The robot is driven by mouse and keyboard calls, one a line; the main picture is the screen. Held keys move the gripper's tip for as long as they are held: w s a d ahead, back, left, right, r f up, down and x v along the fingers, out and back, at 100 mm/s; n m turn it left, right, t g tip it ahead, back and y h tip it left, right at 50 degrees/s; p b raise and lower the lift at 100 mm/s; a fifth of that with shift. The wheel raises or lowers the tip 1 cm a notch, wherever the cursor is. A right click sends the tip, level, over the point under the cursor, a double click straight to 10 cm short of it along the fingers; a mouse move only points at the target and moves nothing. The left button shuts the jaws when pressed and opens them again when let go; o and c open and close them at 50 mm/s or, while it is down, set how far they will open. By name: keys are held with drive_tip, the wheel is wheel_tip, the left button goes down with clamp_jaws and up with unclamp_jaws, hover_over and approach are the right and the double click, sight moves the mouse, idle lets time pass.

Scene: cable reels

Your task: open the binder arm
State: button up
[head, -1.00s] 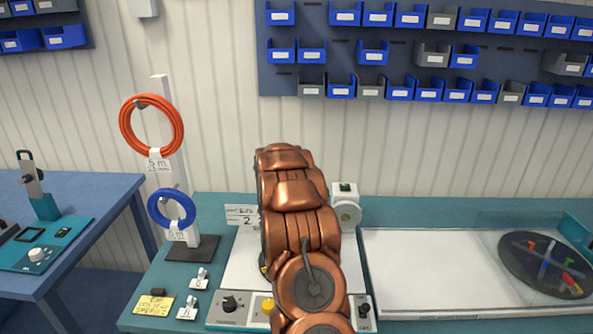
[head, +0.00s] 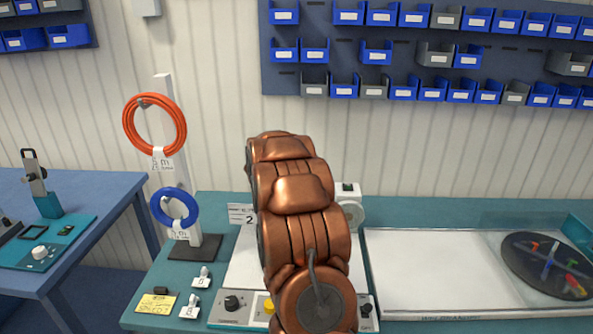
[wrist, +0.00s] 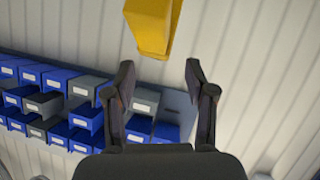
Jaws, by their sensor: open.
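My gripper (wrist: 158,80) is open and empty in the wrist view, its two dark fingers spread apart. A yellow part (wrist: 152,26) is at the top of the wrist view, beyond the fingertips and not touching them; I cannot tell for sure that it is the binder arm. In the head view my copper arm hides my gripper and most of the machine on the bench. The front panel (head: 231,314) of that machine, with a black knob and a yellow button (head: 269,305), shows below my arm.
A stand with an orange coil (head: 128,139) and a blue coil (head: 158,208) is left of my arm. A white tray (head: 430,265) with a dark disc (head: 518,268) is at the right. Blue and grey bins (head: 429,93) hang on the wall.

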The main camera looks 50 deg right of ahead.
drive_tip(key=shift+v, duration=2.45)
